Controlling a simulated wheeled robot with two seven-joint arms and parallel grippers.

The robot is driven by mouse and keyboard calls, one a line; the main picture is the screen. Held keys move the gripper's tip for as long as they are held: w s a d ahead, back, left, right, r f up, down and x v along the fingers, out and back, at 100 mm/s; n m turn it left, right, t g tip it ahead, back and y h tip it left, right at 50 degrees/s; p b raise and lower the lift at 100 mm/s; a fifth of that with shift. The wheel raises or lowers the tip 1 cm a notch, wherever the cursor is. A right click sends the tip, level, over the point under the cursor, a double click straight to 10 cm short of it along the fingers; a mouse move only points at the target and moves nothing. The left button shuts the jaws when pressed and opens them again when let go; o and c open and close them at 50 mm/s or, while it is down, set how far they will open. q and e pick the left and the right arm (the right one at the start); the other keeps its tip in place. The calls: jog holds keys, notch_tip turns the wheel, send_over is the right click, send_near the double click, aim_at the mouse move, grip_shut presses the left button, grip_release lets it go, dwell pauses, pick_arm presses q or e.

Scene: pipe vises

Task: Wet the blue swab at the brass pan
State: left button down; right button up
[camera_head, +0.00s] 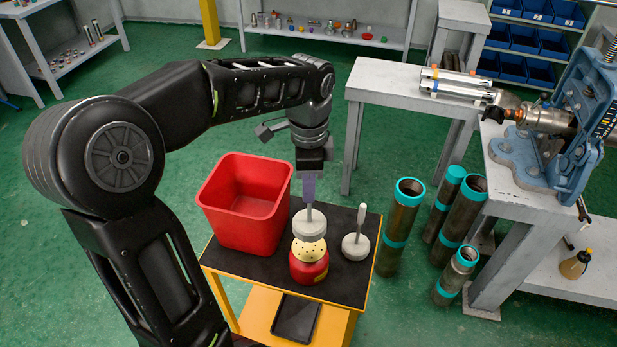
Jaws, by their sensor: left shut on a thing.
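My left gripper (309,178) points down and is shut on the handle of a swab with a round grey head (309,226). A bluish-purple part shows at the fingers, above the grey stem. The swab is upright, right over the brass pan (309,250), a pale yellow perforated dish on top of a red can (309,270). The head hides the pan's far part; I cannot tell whether it touches or hovers just above. A second swab (356,244) with a grey head and pale handle stands on the cart to the right. My right gripper is not in view.
The can stands on the cart's black top (265,272), with a red bin (245,205) close behind left. Several pipes with teal bands (402,225) stand on the floor to the right. A grey bench (530,205) carries a blue pipe vise (585,120).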

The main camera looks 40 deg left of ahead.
aim_at(309, 221)
pick_arm(q)
jog(key=shift+f, duration=0.2)
notch_tip(309, 221, down, 6)
jog(key=b, duration=0.5)
jog(key=shift+r, duration=0.25)
jog(key=shift+f, duration=0.1)
jog(key=shift+f+b, duration=0.75)
jog(key=shift+f, duration=0.3)
dwell(1.3)
jog(key=shift+r, duration=0.1)
dwell(0.4)
notch_tip(309, 221, up, 7)
jog(key=p, duration=0.6)
dwell(0.8)
